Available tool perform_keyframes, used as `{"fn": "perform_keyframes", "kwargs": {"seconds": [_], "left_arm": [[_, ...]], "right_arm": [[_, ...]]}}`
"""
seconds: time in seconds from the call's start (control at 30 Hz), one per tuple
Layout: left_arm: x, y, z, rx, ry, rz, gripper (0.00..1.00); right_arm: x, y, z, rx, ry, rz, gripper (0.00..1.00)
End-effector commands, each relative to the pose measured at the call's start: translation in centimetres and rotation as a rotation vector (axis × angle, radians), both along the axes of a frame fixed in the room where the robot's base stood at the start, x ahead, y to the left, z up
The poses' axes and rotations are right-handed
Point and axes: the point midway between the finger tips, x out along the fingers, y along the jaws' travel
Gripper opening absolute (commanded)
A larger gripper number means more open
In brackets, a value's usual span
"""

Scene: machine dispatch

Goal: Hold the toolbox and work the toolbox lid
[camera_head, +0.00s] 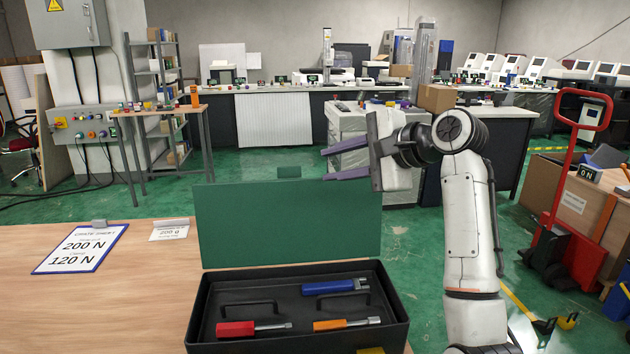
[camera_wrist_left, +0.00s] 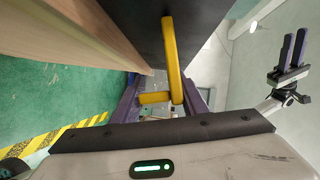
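The black toolbox (camera_head: 398,322) stands on the wooden table with its green lid (camera_head: 288,225) raised upright at the back. Inside lie a red-handled tool (camera_head: 236,328), an orange-handled tool (camera_head: 346,323) and a blue tool (camera_head: 334,286). A yellow handle (camera_wrist_left: 174,60) is on the dark toolbox side in the left wrist view. My left gripper (camera_wrist_left: 160,88) is open, with its purple fingers on either side of the handle; contact is unclear. It is hidden from the head view. My right gripper (camera_head: 346,159) is open and empty above and beyond the lid's right edge.
A clipboard (camera_head: 81,248) reading 200 N and 120 N and a small card (camera_head: 169,230) lie on the wooden table (camera_head: 110,305) left of the toolbox. A red hand truck (camera_head: 560,180) with boxes stands at the right. Green floor is open behind the table.

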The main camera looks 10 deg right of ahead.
Motion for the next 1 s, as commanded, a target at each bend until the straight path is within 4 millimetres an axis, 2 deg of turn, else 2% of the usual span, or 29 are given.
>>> {"fn": "perform_keyframes", "kwargs": {"seconds": [0.03, 0.1, 0.47, 1.0], "left_arm": [[-0.1, -0.1, -0.1, 0.0, 0.002, -0.001, 0.49], [0.0, 0.0, -0.1, 0.0, 0.002, 0.001, 0.57], [0.0, 0.8, 0.1, 0.0, 0.001, 0.008, 0.57], [-3.9, 9.8, 1.2, 0.001, 0.003, 0.006, 0.57]], "right_arm": [[0.0, 0.0, 0.0, 0.0, 0.0, 0.0, 0.28], [0.0, 0.0, 0.0, 0.0, 0.0, 0.0, 0.28], [0.0, 0.0, 0.0, 0.0, 0.0, 0.0, 0.28], [0.0, 0.0, 0.0, 0.0, 0.0, 0.0, 0.28]]}}
